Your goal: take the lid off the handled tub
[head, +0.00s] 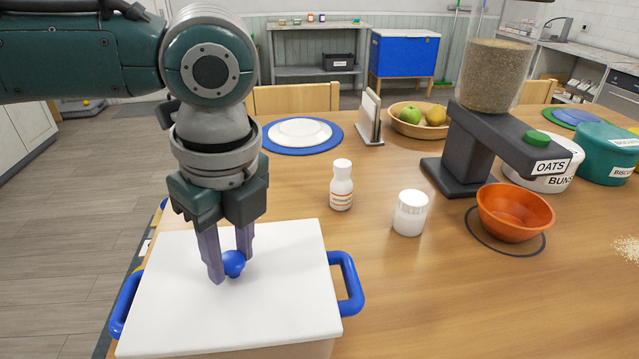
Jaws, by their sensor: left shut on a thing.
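The handled tub (348,283) stands at the front left of the wooden table, with a blue handle on each side. Its flat white lid (290,300) lies over the top and hides the inside. A round blue knob (233,264) rises from the lid. My left gripper (230,266) comes down from above, its two purple fingers shut on the blue knob. I cannot tell any gap between lid and tub. My right gripper is not in view.
A white bottle (341,186) and a white jar (410,213) stand right of the tub. Beyond are an oats dispenser (470,150) and an orange bowl (514,212). A blue mat with a plate (300,132) lies behind. The table's front middle is clear.

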